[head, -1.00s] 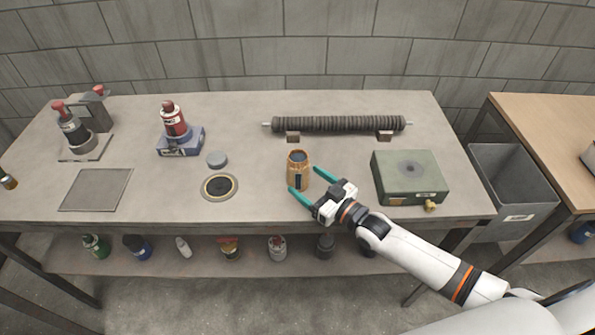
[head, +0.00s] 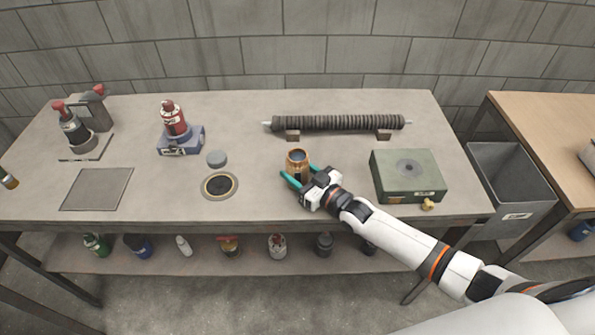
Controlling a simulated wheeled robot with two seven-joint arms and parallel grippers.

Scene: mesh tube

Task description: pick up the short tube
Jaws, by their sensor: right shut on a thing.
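The short tube (head: 297,159) is a copper-coloured, hollow cylinder with a dark open top. It stands upright near the front middle of the table in the head view. My right gripper (head: 299,179) has teal fingers and reaches in from the lower right. Its fingers are shut on the lower part of the tube, one on each side. The gripper hides part of the tube's lower front, and I cannot tell whether its base touches the table. My left gripper is not in view.
A green box (head: 407,177) stands right of my right gripper. A long ribbed roller (head: 338,123) rests on blocks behind. A red-topped device (head: 173,121) stands further left on the table (head: 250,115).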

